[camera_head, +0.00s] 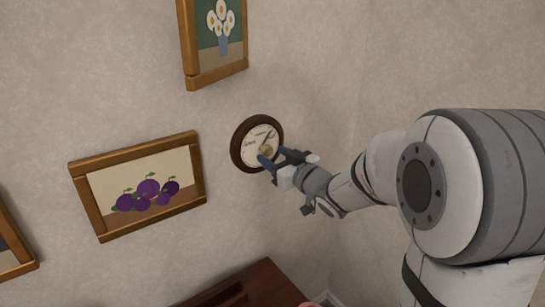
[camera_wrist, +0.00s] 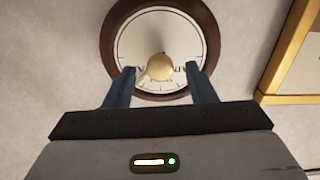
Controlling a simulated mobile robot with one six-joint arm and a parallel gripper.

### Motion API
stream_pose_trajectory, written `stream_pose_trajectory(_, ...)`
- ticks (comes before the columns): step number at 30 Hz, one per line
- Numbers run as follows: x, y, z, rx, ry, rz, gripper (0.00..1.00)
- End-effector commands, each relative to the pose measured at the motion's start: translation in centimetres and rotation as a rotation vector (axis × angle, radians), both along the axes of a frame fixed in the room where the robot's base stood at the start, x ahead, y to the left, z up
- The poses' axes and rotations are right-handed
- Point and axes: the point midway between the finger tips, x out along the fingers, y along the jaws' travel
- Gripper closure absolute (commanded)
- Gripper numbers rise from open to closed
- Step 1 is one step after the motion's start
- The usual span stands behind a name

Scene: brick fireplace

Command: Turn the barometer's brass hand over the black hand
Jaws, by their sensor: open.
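The barometer (camera_head: 238,151) hangs on the wall, a round dark brown frame around a pale dial. In the head view a thin dark line on the dial's upper right may be the black hand; I cannot be sure. My gripper (camera_head: 274,156) is open in front of the dial, its fingers on either side of the knob with gaps.
A framed plum picture (camera_head: 148,187) hangs to the left and a framed flower picture (camera_head: 222,35) above. A gold frame (camera_wrist: 290,60) is at right in the wrist view. A wooden furniture top (camera_head: 262,284) is below. The wall at right is bare.

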Motion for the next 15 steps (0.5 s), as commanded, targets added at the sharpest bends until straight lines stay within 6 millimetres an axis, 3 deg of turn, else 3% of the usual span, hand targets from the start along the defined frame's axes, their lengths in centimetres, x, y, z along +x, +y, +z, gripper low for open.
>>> stream_pose_trajectory(9, -4.4, -3.0, -0.1, -0.001, -0.002, -0.002, 0.50)
stream_pose_trajectory(15, -5.6, -3.6, -0.1, -0.002, -0.001, 0.000, 0.50)
